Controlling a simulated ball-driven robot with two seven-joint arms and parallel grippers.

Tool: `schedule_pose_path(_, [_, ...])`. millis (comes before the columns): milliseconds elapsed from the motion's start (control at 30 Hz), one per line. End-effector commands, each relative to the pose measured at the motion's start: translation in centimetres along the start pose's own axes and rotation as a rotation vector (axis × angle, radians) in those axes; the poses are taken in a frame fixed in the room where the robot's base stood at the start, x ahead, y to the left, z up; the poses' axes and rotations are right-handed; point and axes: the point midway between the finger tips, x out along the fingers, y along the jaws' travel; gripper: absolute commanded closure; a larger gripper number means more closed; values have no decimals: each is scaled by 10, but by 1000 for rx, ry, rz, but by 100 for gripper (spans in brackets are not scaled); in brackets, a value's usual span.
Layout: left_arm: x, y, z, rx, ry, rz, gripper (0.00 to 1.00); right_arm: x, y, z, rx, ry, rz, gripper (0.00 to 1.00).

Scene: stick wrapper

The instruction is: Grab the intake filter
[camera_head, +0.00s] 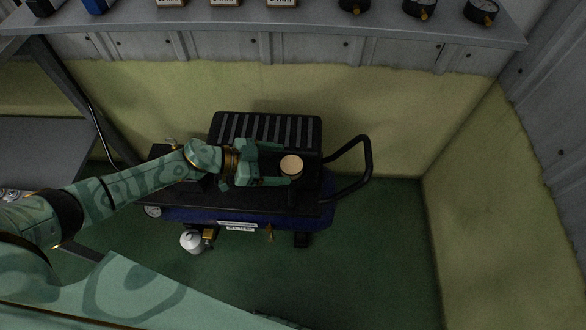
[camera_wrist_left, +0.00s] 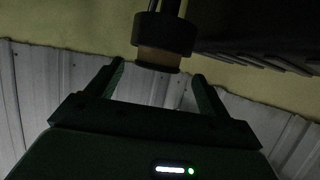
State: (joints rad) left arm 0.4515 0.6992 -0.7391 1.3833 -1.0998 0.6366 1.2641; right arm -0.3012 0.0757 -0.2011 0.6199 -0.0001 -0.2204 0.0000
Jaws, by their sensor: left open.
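The intake filter (camera_head: 291,166) is a short cylinder with a tan top, standing at the right end of the blue and black compressor (camera_head: 240,214). In the left wrist view the filter (camera_wrist_left: 164,35) shows as a dark cylinder with a brownish band, just beyond the fingertips. My left gripper (camera_head: 281,165) reaches in from the left and is open, its fingers pointing at the filter. In the left wrist view the open jaws (camera_wrist_left: 158,72) look empty, with the filter roughly centred ahead of them. I cannot tell whether a finger touches it. My right gripper is out of view.
The compressor's black ribbed cover (camera_head: 266,126) rises just behind the gripper. A black handle (camera_head: 366,160) loops out right of the filter. A grey shelf (camera_head: 330,22) with gauges runs along the back wall. The green floor (camera_head: 385,260) at right is clear.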

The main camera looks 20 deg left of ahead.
Motion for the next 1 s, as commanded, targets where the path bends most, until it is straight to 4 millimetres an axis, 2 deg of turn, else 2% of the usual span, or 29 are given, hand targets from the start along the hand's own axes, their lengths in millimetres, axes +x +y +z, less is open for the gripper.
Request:
schedule_pose_path(167, [15,0,1,0,1,0,20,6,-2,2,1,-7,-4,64])
schedule_pose_path(433, [57,3,2,-2,0,-1,20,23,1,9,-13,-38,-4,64])
schedule_pose_path(600, [62,3,-1,0,1,-2,20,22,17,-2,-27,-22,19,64])
schedule_pose_path(733, [62,3,-2,0,1,-3,20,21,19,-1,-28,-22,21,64])
schedule_pose_path(900, [61,3,-2,0,1,-3,67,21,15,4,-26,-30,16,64])
schedule_pose_path(1000, [61,3,-2,0,1,-3,69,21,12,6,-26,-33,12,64])
